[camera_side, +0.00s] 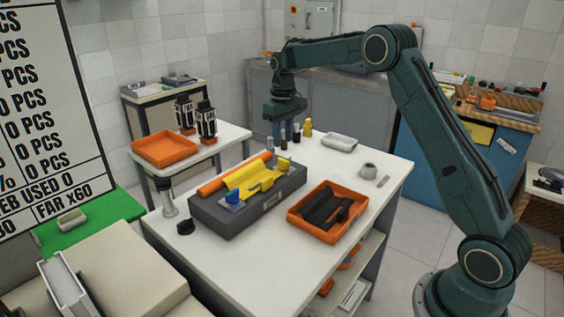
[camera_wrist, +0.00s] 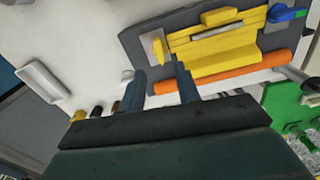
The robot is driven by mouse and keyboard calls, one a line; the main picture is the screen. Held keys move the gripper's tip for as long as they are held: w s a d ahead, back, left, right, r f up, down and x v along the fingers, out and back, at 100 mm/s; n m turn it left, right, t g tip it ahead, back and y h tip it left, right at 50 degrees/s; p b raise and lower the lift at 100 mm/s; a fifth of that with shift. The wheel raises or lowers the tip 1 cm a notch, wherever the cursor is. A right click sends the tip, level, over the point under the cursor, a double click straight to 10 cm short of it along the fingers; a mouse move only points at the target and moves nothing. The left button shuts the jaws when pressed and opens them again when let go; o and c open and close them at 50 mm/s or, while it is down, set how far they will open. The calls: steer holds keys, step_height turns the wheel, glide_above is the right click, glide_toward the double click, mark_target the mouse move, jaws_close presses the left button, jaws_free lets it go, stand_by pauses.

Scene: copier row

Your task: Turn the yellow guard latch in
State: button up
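A grey box-like unit (camera_side: 250,208) lies on the white table with a yellow guard (camera_side: 262,183) on top. A small yellow latch (camera_wrist: 158,48) stands out on a light plate at one end of the unit; in the side view it shows at the far right end (camera_side: 283,163). A blue latch (camera_wrist: 287,12) is at the opposite end, also in the side view (camera_side: 233,196). My gripper (camera_wrist: 155,76) is open and empty, its two fingers apart. It points down above the yellow latch end. In the side view my gripper (camera_side: 284,142) is just above that latch.
An orange roller (camera_wrist: 220,82) lies along the unit's back side. Small bottles (camera_side: 297,131) and a yellow bottle (camera_side: 308,127) stand close behind my gripper. A white tray (camera_side: 340,142), a grey cup (camera_side: 368,170) and an orange tray (camera_side: 297,218) with dark parts are to the right.

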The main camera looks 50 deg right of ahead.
mark_target(283, 160)
steer(key=shift+f, duration=3.5)
